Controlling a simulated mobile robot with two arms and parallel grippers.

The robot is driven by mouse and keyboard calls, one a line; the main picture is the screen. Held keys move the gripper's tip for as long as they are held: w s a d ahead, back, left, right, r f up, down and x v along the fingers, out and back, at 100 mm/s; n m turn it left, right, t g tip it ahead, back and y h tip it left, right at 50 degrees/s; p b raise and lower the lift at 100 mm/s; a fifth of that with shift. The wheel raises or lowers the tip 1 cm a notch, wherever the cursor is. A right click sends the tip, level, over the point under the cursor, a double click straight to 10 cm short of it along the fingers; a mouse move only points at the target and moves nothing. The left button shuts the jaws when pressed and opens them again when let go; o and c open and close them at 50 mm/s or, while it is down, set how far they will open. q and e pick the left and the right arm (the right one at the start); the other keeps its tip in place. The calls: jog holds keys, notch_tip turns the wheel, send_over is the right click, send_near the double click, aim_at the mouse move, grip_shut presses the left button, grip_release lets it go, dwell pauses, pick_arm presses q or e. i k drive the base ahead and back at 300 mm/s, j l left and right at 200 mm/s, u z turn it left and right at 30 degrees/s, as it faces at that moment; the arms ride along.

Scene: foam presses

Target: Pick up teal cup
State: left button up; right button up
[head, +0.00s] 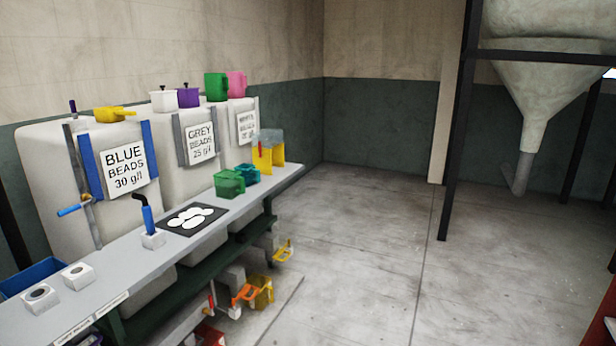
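A small teal cup (247,173) stands on the grey bench (211,234), toward its far end. A green cup (229,183) stands close beside it on the near left side and partly covers it. I cannot tell whether the two touch. Neither of my grippers shows in the head view.
A yellow-and-grey item (268,149) stands beyond the cups. A black mat (191,219) with white discs lies nearer. Bead bins, one with a "BLUE BEADS" sign (125,168), line the wall. Orange and yellow handled items (262,291) sit below the bench. The floor (372,245) on the right is clear.

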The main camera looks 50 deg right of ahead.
aim_at(252, 176)
jog(key=z, duration=1.2)
jog(key=i+l+u, duration=0.15)
jog(key=i, duration=0.25)
